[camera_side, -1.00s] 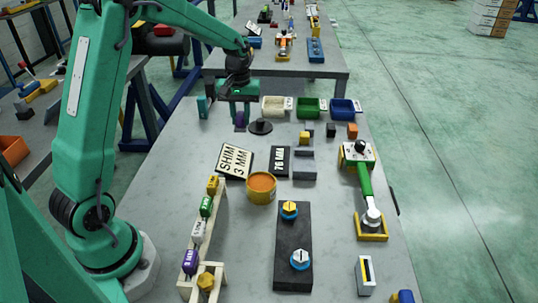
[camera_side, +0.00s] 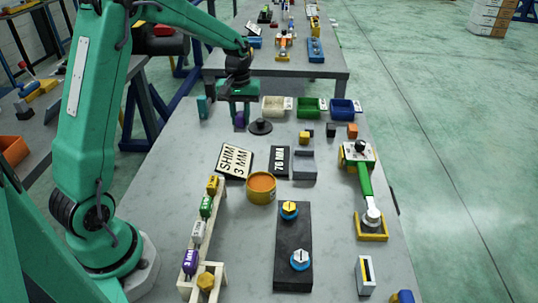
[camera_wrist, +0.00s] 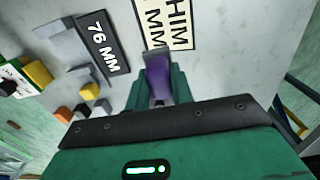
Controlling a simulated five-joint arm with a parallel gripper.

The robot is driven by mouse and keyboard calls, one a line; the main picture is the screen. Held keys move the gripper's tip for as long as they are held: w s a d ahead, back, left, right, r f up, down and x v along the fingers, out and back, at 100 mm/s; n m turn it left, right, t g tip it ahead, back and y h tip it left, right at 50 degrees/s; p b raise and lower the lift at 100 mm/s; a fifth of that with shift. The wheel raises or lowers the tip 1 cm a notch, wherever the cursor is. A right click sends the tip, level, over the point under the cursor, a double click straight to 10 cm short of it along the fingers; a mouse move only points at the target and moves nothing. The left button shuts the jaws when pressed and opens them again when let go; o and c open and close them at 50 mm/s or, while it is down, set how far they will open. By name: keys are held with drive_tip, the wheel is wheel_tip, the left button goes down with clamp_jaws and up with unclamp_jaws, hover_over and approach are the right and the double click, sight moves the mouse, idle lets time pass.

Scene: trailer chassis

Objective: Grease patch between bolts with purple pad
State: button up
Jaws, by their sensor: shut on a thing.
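My gripper (camera_side: 238,112) is at the back left of the table, low beside a black disc (camera_side: 260,127). It is shut on a purple pad (camera_side: 240,119). In the wrist view the pad (camera_wrist: 158,78) sits between the green fingers, pointing away from the camera. A dark plate (camera_side: 293,228) lies near the front, well away from the gripper. It carries two round bolt-like heads, one yellow-topped (camera_side: 289,209) and one white-topped (camera_side: 300,259). I cannot make out a grease patch between them. An open tub (camera_side: 261,187) with orange contents stands behind the plate.
A wooden rack (camera_side: 209,243) with several coloured pieces stands left of the plate. Signs reading SHIM 3 MM (camera_side: 235,161) and 76 MM (camera_side: 279,161) lie mid-table. Bins (camera_side: 309,108) line the back.

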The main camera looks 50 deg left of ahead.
drive_tip(key=shift+d, duration=0.4)
drive_tip(key=s+d, duration=0.3)
drive_tip(key=d, duration=0.4)
drive_tip(key=s+d, duration=0.3)
drive_tip(key=d, duration=0.5)
drive_tip(key=shift+f, duration=0.1)
drive_tip(key=shift+f, duration=2.8)
drive_tip(key=shift+f, duration=0.65)
idle(0.4)
drive_tip(key=shift+r, duration=0.1)
wheel_tip(320, 180, up, 7)
idle(1.1)
